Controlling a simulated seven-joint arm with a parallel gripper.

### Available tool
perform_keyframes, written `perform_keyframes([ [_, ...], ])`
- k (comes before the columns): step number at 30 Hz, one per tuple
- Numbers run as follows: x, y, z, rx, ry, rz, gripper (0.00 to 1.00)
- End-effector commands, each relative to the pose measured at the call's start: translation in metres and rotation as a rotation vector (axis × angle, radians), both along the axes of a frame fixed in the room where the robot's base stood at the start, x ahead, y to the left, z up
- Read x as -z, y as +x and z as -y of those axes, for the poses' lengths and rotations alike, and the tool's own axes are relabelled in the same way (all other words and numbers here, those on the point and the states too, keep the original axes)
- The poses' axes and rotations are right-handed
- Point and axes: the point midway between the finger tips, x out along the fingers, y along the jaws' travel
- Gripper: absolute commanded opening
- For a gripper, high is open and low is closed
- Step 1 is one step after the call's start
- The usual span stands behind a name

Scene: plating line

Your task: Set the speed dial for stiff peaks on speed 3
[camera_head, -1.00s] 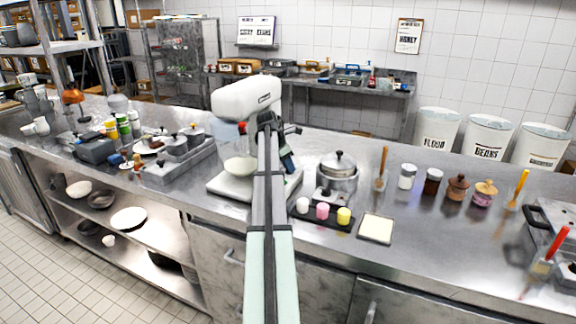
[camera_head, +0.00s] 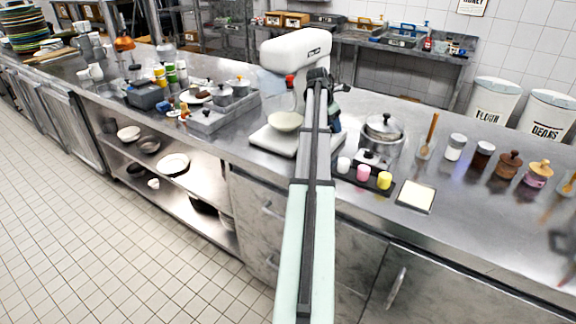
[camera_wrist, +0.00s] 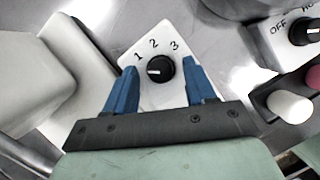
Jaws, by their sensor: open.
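The speed dial (camera_wrist: 160,69) is a round black knob on a white plate (camera_wrist: 165,95) marked 1, 2 and 3. The knob's short white mark points left, a little below the 1. My gripper (camera_wrist: 162,66) is open, with one blue finger on each side of the knob in the wrist view. I cannot tell whether the fingers touch it. In the head view my gripper (camera_head: 332,110) is beside the white stand mixer (camera_head: 297,50), right of its pale bowl (camera_head: 285,122). The dial is hidden there behind my arm.
A black tray with white, pink and yellow pieces (camera_head: 363,173) lies right of the mixer. A lidded steel pot (camera_head: 382,130) stands behind it, near an OFF-marked knob (camera_wrist: 303,32). A pale square pad (camera_head: 416,195) lies near the counter edge. A grey tray (camera_head: 208,118) stands left.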

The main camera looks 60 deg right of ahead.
Motion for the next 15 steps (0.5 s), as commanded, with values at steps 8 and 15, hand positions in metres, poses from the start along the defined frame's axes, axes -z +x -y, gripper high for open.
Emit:
perform_keyframes([
  [8,-0.026,0.004,-0.010,-0.106,-0.003,0.001,0.55],
  [15,-0.062,0.009,-0.023,-0.104,-0.004,0.001,0.55],
])
